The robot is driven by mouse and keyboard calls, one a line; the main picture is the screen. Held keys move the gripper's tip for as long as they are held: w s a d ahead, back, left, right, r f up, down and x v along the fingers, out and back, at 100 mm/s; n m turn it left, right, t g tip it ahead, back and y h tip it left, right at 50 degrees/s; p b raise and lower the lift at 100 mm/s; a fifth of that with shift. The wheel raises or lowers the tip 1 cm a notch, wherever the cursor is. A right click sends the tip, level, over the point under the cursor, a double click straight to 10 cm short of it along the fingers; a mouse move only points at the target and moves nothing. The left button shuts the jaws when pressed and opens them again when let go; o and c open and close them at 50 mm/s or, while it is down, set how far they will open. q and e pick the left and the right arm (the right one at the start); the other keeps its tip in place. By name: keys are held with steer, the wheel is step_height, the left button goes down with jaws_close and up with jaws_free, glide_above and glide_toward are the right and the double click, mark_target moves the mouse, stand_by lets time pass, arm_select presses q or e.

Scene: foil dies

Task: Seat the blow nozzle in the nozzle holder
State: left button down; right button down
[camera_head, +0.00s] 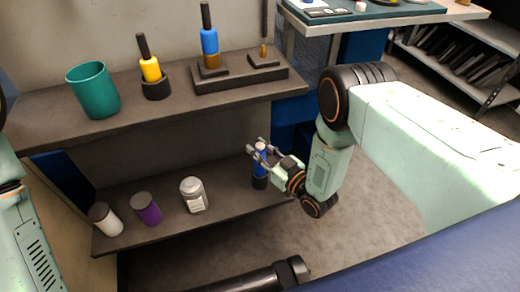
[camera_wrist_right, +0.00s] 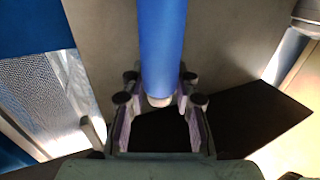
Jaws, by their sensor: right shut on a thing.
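The blow nozzle, as I take it, is a blue cylinder with a pale tip (camera_head: 261,158). It stands roughly upright above the right end of the lower shelf. My right gripper (camera_head: 258,149) is shut on it near the pale end. In the right wrist view the blue body (camera_wrist_right: 162,45) lies between the fingers (camera_wrist_right: 160,105). A dark round cup (camera_head: 260,183), probably the nozzle holder, shows directly below the blue body. I cannot tell whether the nozzle is inside it or just above. My left gripper is out of view.
The upper shelf above (camera_head: 125,112) carries a teal cup (camera_head: 94,90), a yellow tool (camera_head: 150,68) and a dark stand (camera_head: 240,85) with a blue-handled tool (camera_head: 209,40).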

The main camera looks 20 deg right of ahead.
steer(key=c, duration=1.1)
jaws_free()
steer(key=shift+f, duration=0.1)
steer(key=shift+o, duration=0.3)
steer(key=shift+r, duration=0.25)
steer(key=p+v, duration=0.3)
steer(key=v, duration=0.9)
steer(key=shift+p, duration=0.4)
steer(key=shift+f, duration=0.1)
